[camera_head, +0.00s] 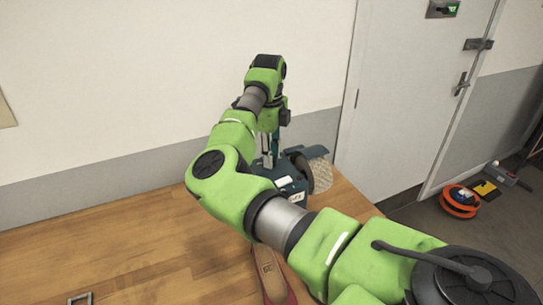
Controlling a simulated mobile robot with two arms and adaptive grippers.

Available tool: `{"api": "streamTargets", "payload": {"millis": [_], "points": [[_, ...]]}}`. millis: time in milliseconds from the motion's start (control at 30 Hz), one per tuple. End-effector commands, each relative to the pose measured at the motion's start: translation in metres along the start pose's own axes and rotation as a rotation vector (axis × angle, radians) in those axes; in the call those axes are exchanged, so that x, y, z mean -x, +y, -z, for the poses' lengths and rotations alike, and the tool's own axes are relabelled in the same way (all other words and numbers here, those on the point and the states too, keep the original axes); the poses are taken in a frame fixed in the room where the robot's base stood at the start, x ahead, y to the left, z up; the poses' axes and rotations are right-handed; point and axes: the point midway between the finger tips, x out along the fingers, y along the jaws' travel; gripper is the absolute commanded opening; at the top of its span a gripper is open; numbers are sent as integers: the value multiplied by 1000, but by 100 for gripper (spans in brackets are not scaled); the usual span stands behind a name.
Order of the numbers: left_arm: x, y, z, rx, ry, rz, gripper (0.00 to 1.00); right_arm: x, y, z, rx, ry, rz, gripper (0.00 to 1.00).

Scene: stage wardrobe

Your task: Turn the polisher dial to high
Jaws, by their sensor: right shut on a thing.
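The polisher (290,184) is a dark teal machine on the wooden table near its back right edge, with a pale round wheel (321,176) on its right side. My right arm reaches across the picture, and my right gripper (267,160) points down at the left part of the polisher. It is shut on the polisher's dial, but the fingers and the polisher body hide the dial itself, so its setting cannot be read. My left gripper is not in view.
A red shoe (270,277) with a tan insole lies on the wooden table (150,245), partly under my arm. A small metal frame (80,298) is at the front left. An orange reel (459,202) is on the floor by the door (415,90).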

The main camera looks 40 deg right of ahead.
Motion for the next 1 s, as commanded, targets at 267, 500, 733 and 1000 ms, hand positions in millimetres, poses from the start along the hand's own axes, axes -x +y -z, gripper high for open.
{"api": "streamTargets", "payload": {"millis": [267,500,733,1000], "points": [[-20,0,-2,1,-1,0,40,-3,1,-1,-153,7,0,2],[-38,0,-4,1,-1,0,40,-3,1,-2,-371,18,0,2],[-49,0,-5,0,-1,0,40,-2,1,-2,-588,30,0,2],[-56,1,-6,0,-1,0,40,0,1,-3,-810,42,-1,2]]}}
